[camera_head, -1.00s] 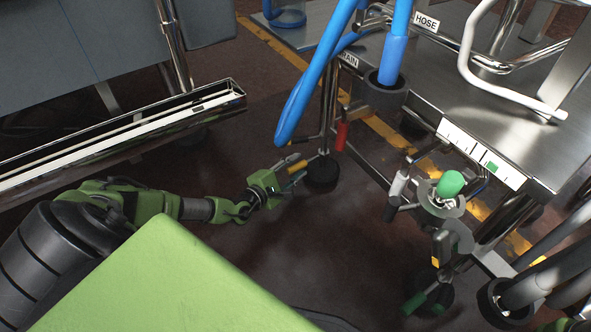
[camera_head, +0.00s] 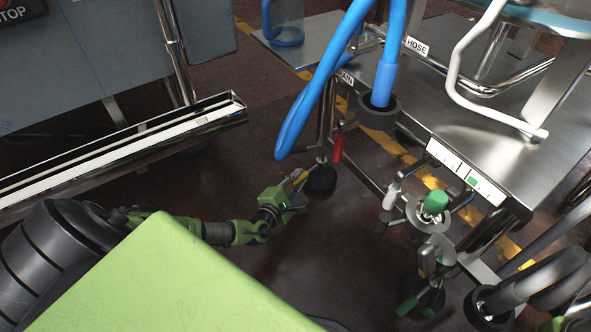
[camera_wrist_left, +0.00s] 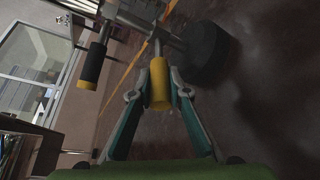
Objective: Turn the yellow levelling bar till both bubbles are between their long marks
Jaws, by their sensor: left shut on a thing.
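The yellow levelling bar (camera_head: 301,178) is a short bar by a round black foot (camera_head: 320,182) under the steel stand. My left gripper (camera_head: 297,187) is shut on it. In the left wrist view the yellow bar (camera_wrist_left: 159,84) stands between the two fingertips, its far end running towards the dark foot (camera_wrist_left: 205,55). A white level strip (camera_head: 450,163) with dark marks is on the stand's front edge. Its green bubble (camera_head: 473,181) is right of the strip's middle; I cannot tell exactly how it sits to the long marks. I cannot make out a second bubble. My right gripper is not in view.
A red handle (camera_head: 338,148) hangs close above the foot. Blue hose (camera_head: 313,105) loops down near my left gripper. A green knob (camera_head: 435,202) and other handles stick out at the stand's right. A long metal trough (camera_head: 120,142) lies left. The floor between is clear.

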